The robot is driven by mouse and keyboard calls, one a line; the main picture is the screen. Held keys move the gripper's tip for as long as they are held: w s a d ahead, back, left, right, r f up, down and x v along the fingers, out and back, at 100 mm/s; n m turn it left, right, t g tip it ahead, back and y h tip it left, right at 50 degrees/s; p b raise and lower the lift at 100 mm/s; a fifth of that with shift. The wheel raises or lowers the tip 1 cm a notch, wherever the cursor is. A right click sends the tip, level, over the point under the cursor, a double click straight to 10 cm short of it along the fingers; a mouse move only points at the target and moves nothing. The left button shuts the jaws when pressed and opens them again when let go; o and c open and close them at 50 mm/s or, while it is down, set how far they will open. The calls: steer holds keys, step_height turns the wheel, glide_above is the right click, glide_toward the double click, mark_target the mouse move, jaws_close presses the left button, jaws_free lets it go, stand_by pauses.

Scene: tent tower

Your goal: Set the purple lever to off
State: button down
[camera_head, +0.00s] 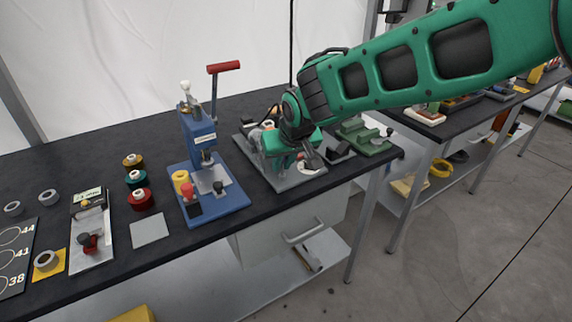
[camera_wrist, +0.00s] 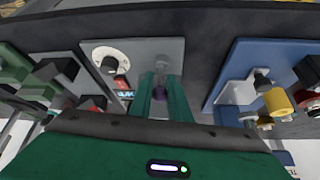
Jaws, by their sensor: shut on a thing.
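The purple lever (camera_wrist: 158,88) shows in the wrist view between my two green fingers. It stands on a grey panel (camera_wrist: 150,48), and the fingers hide most of it. My gripper (camera_wrist: 160,92) is shut on the lever. In the head view my gripper (camera_head: 303,160) is over the grey panel (camera_head: 290,180), to the right of the blue press. I cannot make out the purple lever there; my gripper and arm cover that spot. Which setting the lever is at cannot be told.
The panel also has a white dial (camera_wrist: 110,58) and a small red part (camera_wrist: 122,82). The blue press (camera_head: 200,145) with a red handle stands close on the left. A green device (camera_head: 366,140) is close on the right. The bench's front edge (camera_head: 290,197) is near.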

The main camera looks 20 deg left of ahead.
steer(key=shift+w, duration=0.2)
stand_by(0.5)
steer(key=c, duration=1.9)
jaws_free()
steer(key=shift+o, duration=0.2)
steer(key=v, duration=1)
steer(key=shift+r, duration=0.35)
steer(key=shift+a, duration=0.1)
